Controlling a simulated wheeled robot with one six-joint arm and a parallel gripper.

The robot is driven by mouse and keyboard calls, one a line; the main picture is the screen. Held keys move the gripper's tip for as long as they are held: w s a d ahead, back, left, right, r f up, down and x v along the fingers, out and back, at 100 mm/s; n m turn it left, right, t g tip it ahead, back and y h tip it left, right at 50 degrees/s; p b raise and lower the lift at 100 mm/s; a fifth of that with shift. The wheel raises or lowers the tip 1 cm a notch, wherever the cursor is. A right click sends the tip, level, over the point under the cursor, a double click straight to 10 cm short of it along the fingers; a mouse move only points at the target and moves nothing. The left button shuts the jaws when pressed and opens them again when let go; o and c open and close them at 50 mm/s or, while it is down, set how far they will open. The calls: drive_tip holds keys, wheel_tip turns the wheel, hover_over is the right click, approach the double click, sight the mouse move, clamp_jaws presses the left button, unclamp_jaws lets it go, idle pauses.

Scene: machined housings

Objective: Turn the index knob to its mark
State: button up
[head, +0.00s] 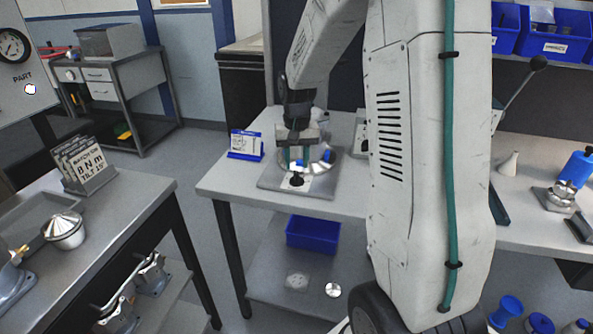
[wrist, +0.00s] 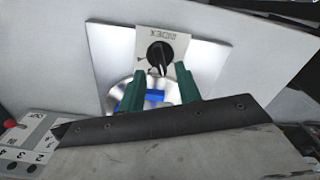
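The index knob (wrist: 160,55) is black with a pale pointer line and sits on a cream plate (wrist: 179,41) lettered INDEX, upside down in the wrist view. The pointer line faces the bottom of that view. A small dark mark shows on the plate left of the knob. In the head view the knob (head: 296,180) is at the near side of a grey base plate (head: 325,187). My gripper (wrist: 158,76) has two green fingers, apart, with their tips just short of the knob. Nothing shows gripped. In the head view my gripper (head: 293,157) hangs over the base plate, its fingers partly hidden.
A round metal housing (wrist: 118,97) with blue parts (wrist: 154,95) lies beneath the fingers. A blue card holder (head: 245,146) stands left of the base plate on the bench (head: 222,187). A blue bin (head: 313,232) is on the lower shelf. My arm hides part of the bench.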

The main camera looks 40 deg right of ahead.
sight(297, 173)
drive_tip(key=shift+f, duration=1.85)
clamp_jaws()
